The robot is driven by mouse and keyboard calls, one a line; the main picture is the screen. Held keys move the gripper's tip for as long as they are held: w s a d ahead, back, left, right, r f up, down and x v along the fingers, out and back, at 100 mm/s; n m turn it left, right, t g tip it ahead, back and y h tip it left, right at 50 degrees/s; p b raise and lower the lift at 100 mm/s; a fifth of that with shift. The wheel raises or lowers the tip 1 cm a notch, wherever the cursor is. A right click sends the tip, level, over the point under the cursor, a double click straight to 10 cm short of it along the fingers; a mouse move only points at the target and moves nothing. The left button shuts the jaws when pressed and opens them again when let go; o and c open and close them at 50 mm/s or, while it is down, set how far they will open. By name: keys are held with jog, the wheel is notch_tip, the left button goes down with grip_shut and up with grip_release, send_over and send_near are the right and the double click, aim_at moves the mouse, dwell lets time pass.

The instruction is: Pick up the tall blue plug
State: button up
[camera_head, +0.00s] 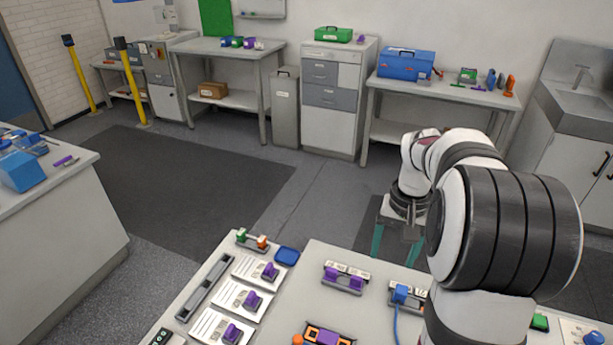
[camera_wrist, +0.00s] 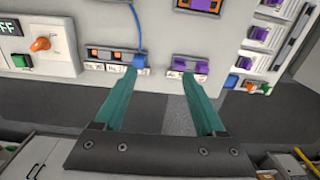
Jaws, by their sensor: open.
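A blue plug (camera_head: 401,292) with a blue cable stands in a socket strip near the far edge of the bench panel. It also shows in the wrist view (camera_wrist: 138,60), just beyond my left fingertip, which partly covers it. My gripper (camera_head: 394,262) has two teal fingers hanging near the panel's far edge. In the wrist view my gripper (camera_wrist: 158,74) is open and empty, its fingers wide apart. The blue plug lies toward the left finger, not centred between the tips. I cannot tell whether finger and plug touch.
A purple plug (camera_wrist: 201,67) sits in the neighbouring strip by my right fingertip. An orange knob (camera_wrist: 40,44) and green button (camera_wrist: 20,61) are on a box at left. More purple plugs (camera_head: 270,270) stand on the panel's left. The panel (camera_head: 300,305) has bare room between strips.

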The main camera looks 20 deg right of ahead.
send_over(402, 289)
notch_tip(402, 289, down, 3)
notch_tip(402, 289, down, 15)
jog(key=shift+f, duration=0.2)
grip_shut()
